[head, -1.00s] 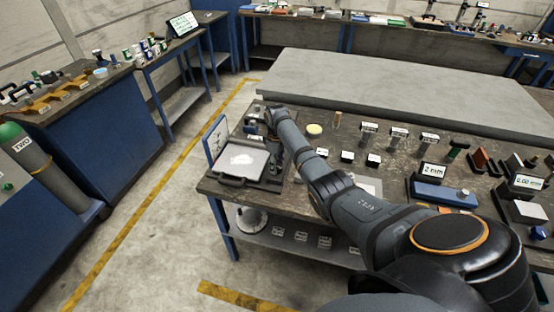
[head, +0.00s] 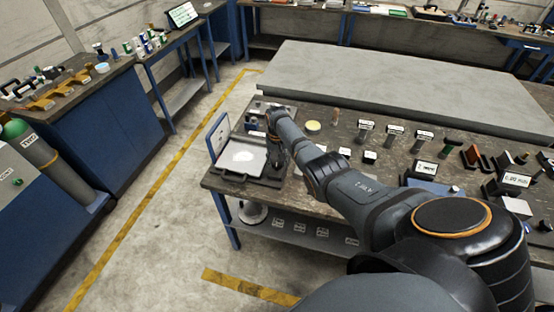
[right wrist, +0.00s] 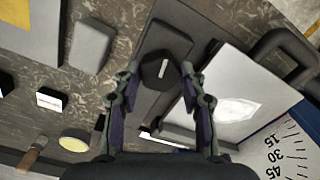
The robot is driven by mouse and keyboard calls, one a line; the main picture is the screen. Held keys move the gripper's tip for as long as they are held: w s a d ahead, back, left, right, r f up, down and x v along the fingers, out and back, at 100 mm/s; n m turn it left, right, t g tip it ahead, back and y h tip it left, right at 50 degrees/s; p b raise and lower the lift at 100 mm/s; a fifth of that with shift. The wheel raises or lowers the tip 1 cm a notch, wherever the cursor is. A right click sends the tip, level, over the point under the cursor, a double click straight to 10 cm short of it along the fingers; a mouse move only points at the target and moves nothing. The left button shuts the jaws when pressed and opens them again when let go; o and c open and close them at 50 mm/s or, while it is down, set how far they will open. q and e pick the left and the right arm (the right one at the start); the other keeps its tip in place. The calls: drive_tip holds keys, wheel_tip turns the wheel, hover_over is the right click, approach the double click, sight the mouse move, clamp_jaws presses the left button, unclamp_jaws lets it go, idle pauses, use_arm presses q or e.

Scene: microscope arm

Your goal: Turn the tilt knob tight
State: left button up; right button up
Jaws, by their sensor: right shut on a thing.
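The tilt knob (right wrist: 160,72) is black and faceted with a pale line on its top, seen in the right wrist view. It sits on a dark grey arm piece beside a tilted plate with a white patch (right wrist: 238,108). My right gripper (right wrist: 161,78) has its fingers on either side of the knob and is shut on it. In the head view my right gripper (head: 278,160) points down at the device's right side, and the knob is hidden there. A white angle scale (right wrist: 280,150) with 15, 30 and 45 stands beside the plate. My left gripper is not in view.
The device stands at the left end of the workbench (head: 318,171). A yellow round dish (head: 313,127) and several labelled blocks lie to its right. A large grey slab (head: 400,90) lies behind. The floor to the left is clear.

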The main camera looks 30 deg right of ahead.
sight(277, 162)
drive_tip(key=shift+m, duration=1)
drive_tip(key=o, duration=1.1)
drive_tip(key=shift+o, duration=0.2)
wheel_tip(277, 162, up, 12)
